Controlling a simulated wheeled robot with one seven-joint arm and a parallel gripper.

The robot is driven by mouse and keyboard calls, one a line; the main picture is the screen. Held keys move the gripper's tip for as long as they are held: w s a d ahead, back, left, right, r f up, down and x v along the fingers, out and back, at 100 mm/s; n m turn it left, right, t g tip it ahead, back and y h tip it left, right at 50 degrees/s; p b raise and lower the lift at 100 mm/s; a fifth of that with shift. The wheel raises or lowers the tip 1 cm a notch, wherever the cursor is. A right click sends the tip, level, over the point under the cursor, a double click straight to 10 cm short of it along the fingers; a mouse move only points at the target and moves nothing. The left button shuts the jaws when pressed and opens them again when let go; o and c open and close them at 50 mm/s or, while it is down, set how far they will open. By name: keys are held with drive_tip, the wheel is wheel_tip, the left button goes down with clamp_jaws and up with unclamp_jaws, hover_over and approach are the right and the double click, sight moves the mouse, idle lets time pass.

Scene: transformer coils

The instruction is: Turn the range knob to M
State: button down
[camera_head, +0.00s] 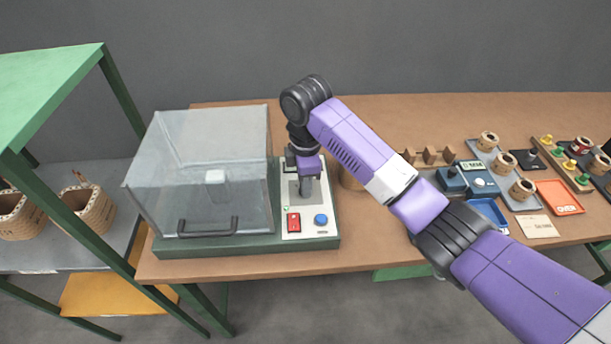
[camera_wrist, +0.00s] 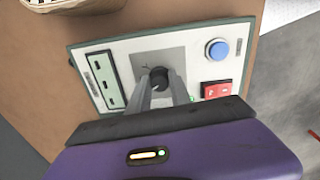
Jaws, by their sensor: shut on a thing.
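The range knob (camera_wrist: 159,76) is a dark round knob on a grey square plate of the white control panel (camera_wrist: 120,62). My gripper (camera_wrist: 160,90) points down at the panel and is shut on the knob, with one finger on each side of it. In the head view my gripper (camera_head: 306,188) stands over the panel (camera_head: 318,224), and the arm and fingers hide the knob. The knob's pointer and the range letters are too small or hidden to read.
A clear box with a handle (camera_head: 207,227) stands left of the panel on the green base (camera_head: 250,245). A red switch (camera_head: 293,222) and a blue button (camera_head: 320,219) sit in front of my gripper. Coils and trays fill the table's right side.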

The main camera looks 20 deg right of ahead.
drive_tip(key=m+p, duration=0.2)
drive_tip(key=shift+a+r+m+p, duration=0.1)
drive_tip(key=shift+r+m+p, duration=0.15)
drive_tip(key=shift+m+p, duration=0.1)
drive_tip(key=shift+f+m+p, duration=0.15)
drive_tip(key=shift+m+p, duration=1.2)
drive_tip(key=shift+m, duration=0.2)
drive_tip(key=c, duration=1.2)
unclamp_jaws()
drive_tip(key=shift+f, duration=0.1)
drive_tip(key=shift+r+b, duration=0.35)
drive_tip(key=shift+r, duration=3.6)
drive_tip(key=shift+s, duration=0.1)
